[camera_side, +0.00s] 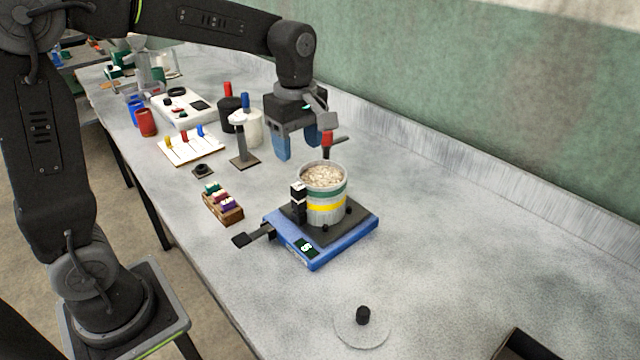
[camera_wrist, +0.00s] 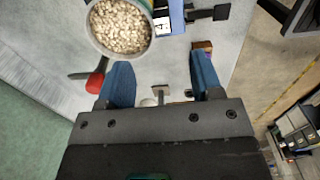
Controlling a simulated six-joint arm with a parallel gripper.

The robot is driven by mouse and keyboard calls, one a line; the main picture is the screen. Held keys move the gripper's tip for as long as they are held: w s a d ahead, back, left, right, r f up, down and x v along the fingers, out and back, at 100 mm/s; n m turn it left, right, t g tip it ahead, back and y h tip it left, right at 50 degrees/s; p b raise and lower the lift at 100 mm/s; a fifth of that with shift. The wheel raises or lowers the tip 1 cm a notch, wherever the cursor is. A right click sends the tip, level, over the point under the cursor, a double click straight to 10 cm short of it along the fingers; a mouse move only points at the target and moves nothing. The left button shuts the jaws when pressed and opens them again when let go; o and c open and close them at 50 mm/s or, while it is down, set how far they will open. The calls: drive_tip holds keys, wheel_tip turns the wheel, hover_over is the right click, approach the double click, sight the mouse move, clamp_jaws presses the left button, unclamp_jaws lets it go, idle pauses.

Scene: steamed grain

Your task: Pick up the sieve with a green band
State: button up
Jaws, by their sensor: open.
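A round grey vessel of pale grain stands upright on a blue scale (camera_side: 350,240). Its upper part has a green band (camera_side: 338,194) and its lower part a yellow band (camera_side: 326,208); this looks like the green-banded sieve stacked on a yellow-banded one, but the joint is hard to make out. In the wrist view the grain-filled top (camera_wrist: 120,27) is at the upper left. My gripper (camera_side: 297,150) is open and empty, above and behind the vessel, apart from it. In the wrist view its blue fingers (camera_wrist: 160,62) have nothing between them.
A red-capped piece with a dark rod (camera_side: 327,140) stands close behind the vessel. A small box of coloured pieces (camera_side: 222,208) and a stand (camera_side: 244,158) are left. A knobbed disc (camera_side: 345,330) lies in front.

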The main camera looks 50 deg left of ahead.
sight(299, 186)
wheel_tip(299, 186, down, 10)
drive_tip(key=shift+f, duration=0.15)
idle(0.4)
drive_tip(key=c, duration=1.1)
